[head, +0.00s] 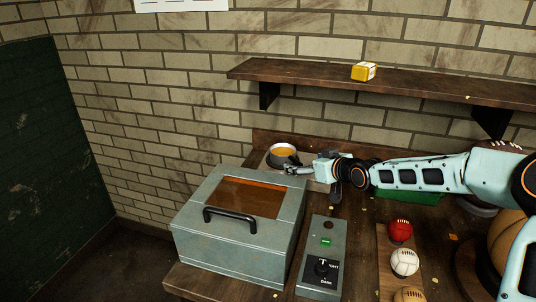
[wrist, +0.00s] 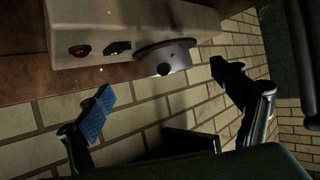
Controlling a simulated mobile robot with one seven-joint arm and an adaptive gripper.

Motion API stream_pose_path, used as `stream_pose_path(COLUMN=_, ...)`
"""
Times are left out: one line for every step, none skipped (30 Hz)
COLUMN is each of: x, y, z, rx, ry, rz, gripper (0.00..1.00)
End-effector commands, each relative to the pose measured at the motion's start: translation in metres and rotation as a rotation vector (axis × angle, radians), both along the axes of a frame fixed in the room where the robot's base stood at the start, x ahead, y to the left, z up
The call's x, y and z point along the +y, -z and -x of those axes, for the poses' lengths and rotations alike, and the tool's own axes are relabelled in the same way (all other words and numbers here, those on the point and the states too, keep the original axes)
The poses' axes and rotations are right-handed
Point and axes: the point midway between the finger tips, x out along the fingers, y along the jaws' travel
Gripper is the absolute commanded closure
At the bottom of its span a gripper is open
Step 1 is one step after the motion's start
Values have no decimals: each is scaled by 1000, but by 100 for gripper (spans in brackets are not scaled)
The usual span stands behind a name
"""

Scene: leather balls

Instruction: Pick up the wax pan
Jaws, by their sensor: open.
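The wax pan (head: 283,150) is a round metal pan with orange wax in it, at the back of the bench below the shelf. In the wrist view the pan (wrist: 165,56) shows its metal side with a dark round spot, and it sits at a pale box-shaped base (wrist: 205,22). My gripper (head: 297,168) is just in front and to the right of the pan in the head view. I cannot tell whether a finger touches the pan.
A grey box with a window and black handle (head: 237,240) stands in front of the pan. A control box (head: 321,262) is right of it. Red (head: 400,231) and white (head: 404,262) balls lie farther right. A shelf (head: 400,78) with a yellow block (head: 363,71) hangs above.

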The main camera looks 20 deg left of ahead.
Motion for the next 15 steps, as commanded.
stream_pose_path(x=1, y=-4, z=1, rx=-2, ry=-4, rz=-21, gripper=13)
stream_pose_path(x=3, y=-5, z=1, rx=-6, ry=-8, rz=-29, gripper=13)
stream_pose_path(x=5, y=-6, z=1, rx=-8, ry=-11, rz=-37, gripper=13)
stream_pose_path(x=8, y=-6, z=0, rx=-10, ry=-12, rz=-41, gripper=13)
stream_pose_path(x=10, y=-6, z=-2, rx=-11, ry=-13, rz=-43, gripper=13)
stream_pose_path(x=14, y=-4, z=-5, rx=-10, ry=-14, rz=-43, gripper=13)
stream_pose_path(x=18, y=-2, z=-8, rx=-11, ry=-14, rz=-42, gripper=13)
stream_pose_path(x=21, y=0, z=-11, rx=-10, ry=-14, rz=-42, gripper=13)
stream_pose_path(x=26, y=3, z=-15, rx=-9, ry=-15, rz=-41, gripper=13)
stream_pose_path(x=29, y=4, z=-18, rx=-10, ry=-14, rz=-41, gripper=13)
stream_pose_path(x=31, y=5, z=-21, rx=-10, ry=-14, rz=-42, gripper=13)
stream_pose_path(x=35, y=8, z=-24, rx=-10, ry=-14, rz=-41, gripper=13)
stream_pose_path(x=37, y=9, z=-26, rx=-11, ry=-13, rz=-41, gripper=13)
stream_pose_path(x=39, y=10, z=-28, rx=-11, ry=-14, rz=-40, gripper=13)
stream_pose_path(x=41, y=11, z=-30, rx=-10, ry=-14, rz=-39, gripper=13)
